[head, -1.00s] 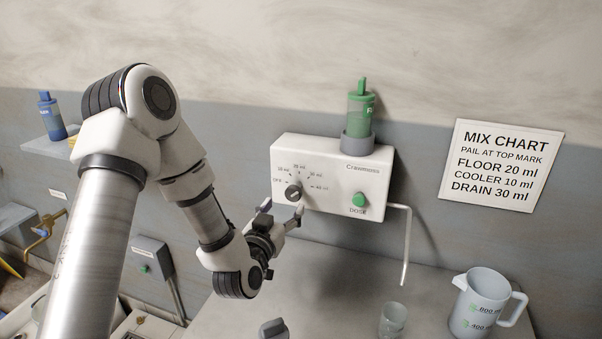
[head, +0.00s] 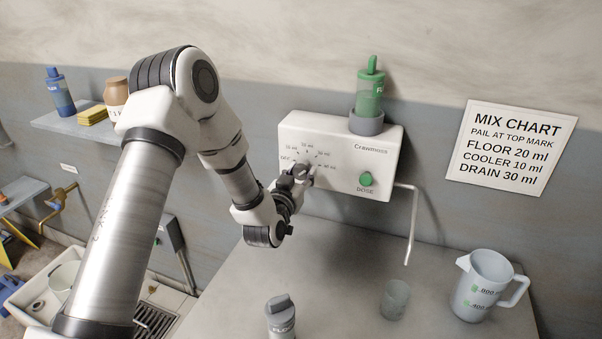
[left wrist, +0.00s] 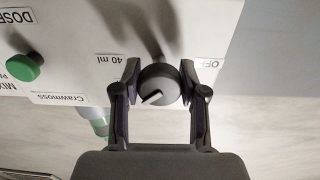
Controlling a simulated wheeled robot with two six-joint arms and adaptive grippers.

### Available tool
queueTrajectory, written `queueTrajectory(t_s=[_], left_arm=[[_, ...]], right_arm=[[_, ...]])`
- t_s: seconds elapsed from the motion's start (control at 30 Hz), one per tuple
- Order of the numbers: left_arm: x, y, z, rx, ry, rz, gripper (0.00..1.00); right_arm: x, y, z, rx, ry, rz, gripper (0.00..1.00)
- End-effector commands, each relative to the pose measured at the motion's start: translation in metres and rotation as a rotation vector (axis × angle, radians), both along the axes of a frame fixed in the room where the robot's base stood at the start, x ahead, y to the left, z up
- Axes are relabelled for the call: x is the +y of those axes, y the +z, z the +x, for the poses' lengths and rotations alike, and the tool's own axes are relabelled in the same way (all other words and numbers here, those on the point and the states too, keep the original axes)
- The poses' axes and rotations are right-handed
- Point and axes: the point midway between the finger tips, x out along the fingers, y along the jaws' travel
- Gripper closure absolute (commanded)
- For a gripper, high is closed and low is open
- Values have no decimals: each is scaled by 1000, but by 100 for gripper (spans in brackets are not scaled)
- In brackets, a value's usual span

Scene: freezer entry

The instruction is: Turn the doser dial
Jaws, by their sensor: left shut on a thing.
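The white doser box (head: 340,135) is on the wall, with a green DOSE button (head: 366,179) and a green bottle (head: 369,90) seated on top. Its dark dial (head: 302,170) is at the lower left of the front face, ringed by ml marks. My left gripper (head: 296,176) is at the dial. In the left wrist view the gripper (left wrist: 160,84) has a finger on each side of the round dial (left wrist: 158,86), shut on it. The dial's pale pointer mark shows; the label it points to is hidden. My right gripper is not in view.
A mix chart (head: 511,148) hangs on the wall at right. A clear cup (head: 395,299) and a measuring jug (head: 484,287) stand on the grey counter (head: 330,275). A grey-capped bottle (head: 281,316) stands at the front. A shelf (head: 75,122) and sink are at left.

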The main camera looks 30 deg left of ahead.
Motion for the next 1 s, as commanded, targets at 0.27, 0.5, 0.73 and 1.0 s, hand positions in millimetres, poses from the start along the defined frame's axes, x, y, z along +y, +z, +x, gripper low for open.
queueTrajectory(t_s=[0.27,0.5,0.73,1.0], left_arm=[[0,1,0,-12,1,-40,93],[0,1,0,-12,1,-39,32],[0,1,0,-12,0,-39,32],[-9,-1,-39,-7,0,-43,32]], right_arm=[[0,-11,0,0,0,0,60],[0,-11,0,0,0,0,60],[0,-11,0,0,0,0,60],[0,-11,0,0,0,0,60]])
